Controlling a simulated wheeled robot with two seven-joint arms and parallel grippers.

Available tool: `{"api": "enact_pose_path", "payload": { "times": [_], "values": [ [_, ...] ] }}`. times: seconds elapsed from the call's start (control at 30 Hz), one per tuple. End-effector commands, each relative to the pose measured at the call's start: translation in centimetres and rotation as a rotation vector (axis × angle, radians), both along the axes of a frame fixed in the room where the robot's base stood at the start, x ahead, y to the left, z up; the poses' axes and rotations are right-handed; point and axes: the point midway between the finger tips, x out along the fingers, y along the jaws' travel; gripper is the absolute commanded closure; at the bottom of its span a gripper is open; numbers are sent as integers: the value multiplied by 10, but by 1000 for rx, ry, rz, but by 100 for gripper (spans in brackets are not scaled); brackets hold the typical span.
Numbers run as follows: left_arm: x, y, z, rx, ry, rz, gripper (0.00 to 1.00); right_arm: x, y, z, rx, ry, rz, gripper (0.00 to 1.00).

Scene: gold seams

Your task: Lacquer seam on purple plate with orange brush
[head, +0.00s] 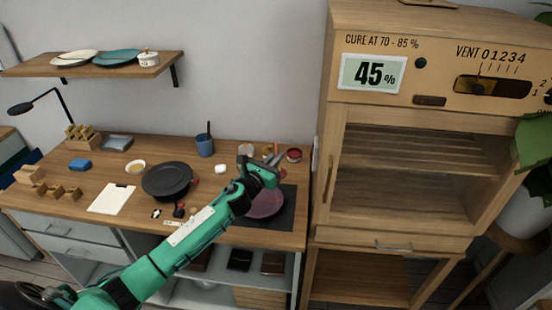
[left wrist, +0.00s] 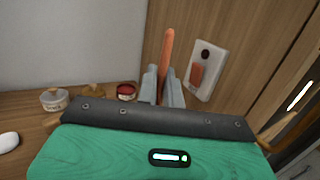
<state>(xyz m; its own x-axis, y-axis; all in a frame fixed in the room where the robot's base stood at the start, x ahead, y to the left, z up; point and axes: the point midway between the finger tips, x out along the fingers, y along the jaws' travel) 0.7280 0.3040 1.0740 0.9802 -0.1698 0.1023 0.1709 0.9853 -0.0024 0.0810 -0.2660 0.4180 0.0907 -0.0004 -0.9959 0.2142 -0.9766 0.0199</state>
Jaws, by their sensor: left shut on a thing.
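The purple plate (head: 266,204) lies on a dark mat at the right end of the workbench. My left arm partly covers it. My left gripper (head: 271,160) is above the bench, behind the plate, near the small jars. In the left wrist view, the gripper (left wrist: 163,86) is shut on the orange brush (left wrist: 167,52), whose orange end points up between the fingers. The brush's other end is hidden by the gripper body. The seam on the plate cannot be made out. My right gripper is not in view.
A red jar (head: 294,155) and a pale-lidded jar (head: 245,149) stand at the bench's back right. The wooden cabinet (head: 325,150) rises just right of the bench.

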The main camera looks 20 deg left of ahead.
Motion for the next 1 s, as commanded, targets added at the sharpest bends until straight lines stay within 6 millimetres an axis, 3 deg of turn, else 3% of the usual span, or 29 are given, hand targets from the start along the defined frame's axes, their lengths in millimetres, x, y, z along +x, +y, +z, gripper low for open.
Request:
{"api": "enact_pose_path", "payload": {
  "times": [0.5, 0.97, 1.0],
  "values": [
    [0, 0, 45, 1, 0, -1, 100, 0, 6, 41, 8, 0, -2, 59],
    [0, 0, 45, 0, 0, 0, 100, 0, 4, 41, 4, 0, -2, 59],
    [0, 0, 45, 0, 0, 0, 94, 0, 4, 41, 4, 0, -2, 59]
  ]
}}
